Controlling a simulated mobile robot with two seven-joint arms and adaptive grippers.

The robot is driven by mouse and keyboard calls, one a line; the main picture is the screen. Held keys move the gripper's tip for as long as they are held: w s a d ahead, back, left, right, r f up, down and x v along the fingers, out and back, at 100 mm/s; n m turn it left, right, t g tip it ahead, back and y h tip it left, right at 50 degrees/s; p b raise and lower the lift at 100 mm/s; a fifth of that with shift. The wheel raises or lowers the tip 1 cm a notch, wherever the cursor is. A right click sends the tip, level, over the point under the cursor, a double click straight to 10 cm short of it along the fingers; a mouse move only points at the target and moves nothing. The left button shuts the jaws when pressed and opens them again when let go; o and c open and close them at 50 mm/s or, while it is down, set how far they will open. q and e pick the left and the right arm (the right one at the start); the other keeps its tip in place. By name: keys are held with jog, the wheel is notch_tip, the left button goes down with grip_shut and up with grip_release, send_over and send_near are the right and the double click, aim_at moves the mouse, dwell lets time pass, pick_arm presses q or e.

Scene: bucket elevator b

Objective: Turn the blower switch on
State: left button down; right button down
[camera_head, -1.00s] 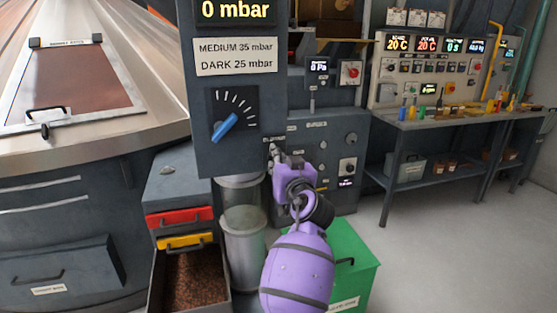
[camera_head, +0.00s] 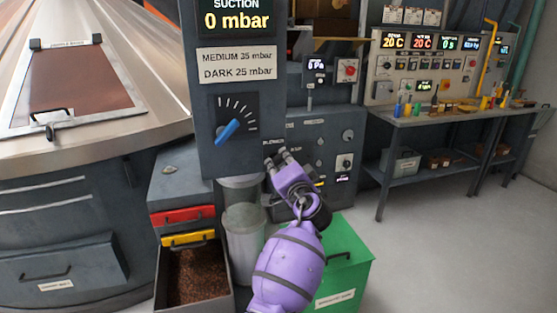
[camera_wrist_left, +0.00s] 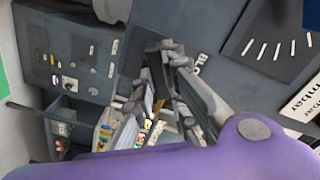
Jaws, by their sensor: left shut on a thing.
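My left gripper (camera_head: 280,157) is at the dark machine panel (camera_head: 318,140), with its fingertips at the panel's upper left, by a small label that seems to read "BLOWER". In the left wrist view, the fingers (camera_wrist_left: 167,62) are close together beside a label starting "BLO" (camera_wrist_left: 198,64). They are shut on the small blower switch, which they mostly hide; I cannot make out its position. My right gripper is in neither current view.
A grey column with a blue-pointer dial (camera_head: 228,131) and a display at 0 mbar (camera_head: 238,21) stands left of the gripper. Below are glass cylinders (camera_head: 245,225), a tray of beans (camera_head: 197,275) and a green bin (camera_head: 345,265). A workbench (camera_head: 440,121) is at the right.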

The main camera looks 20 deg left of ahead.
pick_arm(q)
jog(key=shift+r+m+p, duration=0.25)
jog(key=shift+m+p, duration=0.1)
jog(key=shift+m, duration=0.65)
jog(key=shift+f+m+p, duration=0.1)
jog(key=shift+m+p, duration=0.35)
jog(key=shift+m, duration=0.65)
jog(key=shift+f+m+p, duration=0.25)
jog(key=shift+m+p, duration=0.2)
jog(key=shift+m, duration=0.75)
pick_arm(e)
jog(key=shift+w+a+r, duration=0.15)
jog(key=shift+a+r, duration=0.1)
jog(key=shift+r, duration=0.4)
jog(key=shift+w+a+r, duration=0.15)
jog(key=shift+a+r, duration=0.05)
jog(key=shift+r, duration=0.4)
pick_arm(q)
jog(key=shift+f, duration=0.1)
pick_arm(e)
jog(key=shift+w+a, duration=0.1)
pick_arm(q)
jog(key=c, duration=1.9)
grip_release()
jog(key=shift+o, duration=0.7)
pick_arm(e)
jog(key=shift+w+a+r, duration=0.1)
jog(key=shift+w+r, duration=0.1)
jog(key=shift+w, duration=0.3)
